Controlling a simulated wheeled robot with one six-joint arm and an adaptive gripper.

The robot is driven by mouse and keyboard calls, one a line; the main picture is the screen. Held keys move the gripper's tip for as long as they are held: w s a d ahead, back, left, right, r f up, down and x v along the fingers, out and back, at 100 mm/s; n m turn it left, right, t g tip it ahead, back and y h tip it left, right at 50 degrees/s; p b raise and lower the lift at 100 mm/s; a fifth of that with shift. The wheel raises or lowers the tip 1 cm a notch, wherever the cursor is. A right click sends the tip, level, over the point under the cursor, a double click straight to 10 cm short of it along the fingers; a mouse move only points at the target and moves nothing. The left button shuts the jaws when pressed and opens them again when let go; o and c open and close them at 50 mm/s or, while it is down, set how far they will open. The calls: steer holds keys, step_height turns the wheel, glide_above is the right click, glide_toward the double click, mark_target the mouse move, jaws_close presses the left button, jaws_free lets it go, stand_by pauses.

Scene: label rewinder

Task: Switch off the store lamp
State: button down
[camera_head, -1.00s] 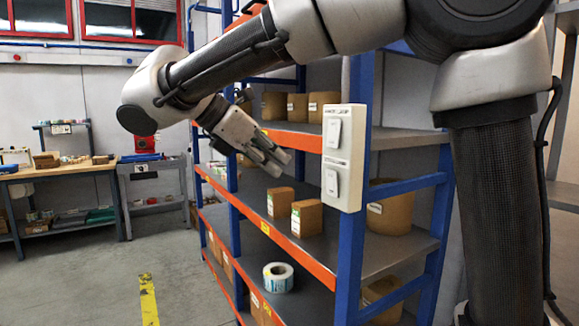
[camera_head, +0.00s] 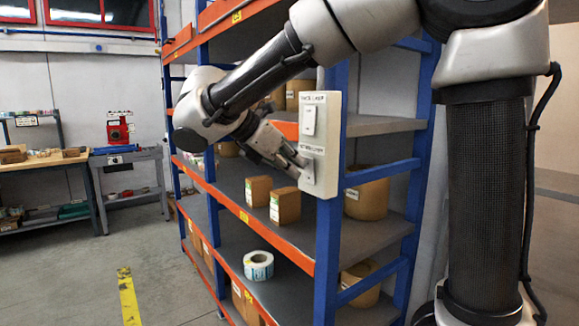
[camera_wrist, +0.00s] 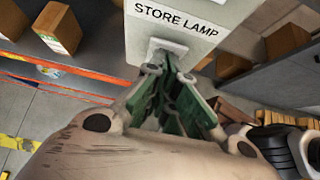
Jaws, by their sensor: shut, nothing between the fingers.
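A white switch panel (camera_head: 332,145) is fixed to the blue front post of the shelf rack, with an upper rocker (camera_head: 309,121) and a lower rocker (camera_head: 309,171). In the wrist view the label STORE LAMP (camera_wrist: 176,18) stands on the panel just above a white rocker (camera_wrist: 166,44). My gripper (camera_head: 299,168) is shut and empty, its fingertips at the lower rocker. In the wrist view my gripper (camera_wrist: 168,66) partly covers that rocker. I cannot tell whether the tips touch it or which way it is tipped.
The shelf rack (camera_head: 283,233) holds brown boxes (camera_head: 285,206) and a label roll (camera_head: 258,265) behind and below the panel. A workbench (camera_head: 45,161) and a grey cart (camera_head: 128,157) stand at the left. The floor at the left front is clear.

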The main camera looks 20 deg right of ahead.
steer(key=shift+w+d+r+y, duration=0.1)
steer(key=shift+d+r+y, duration=0.1)
steer(key=shift+d+y, duration=0.25)
steer(key=shift+a, duration=0.15)
steer(key=shift+r, duration=0.1)
steer(key=shift+r, duration=0.7)
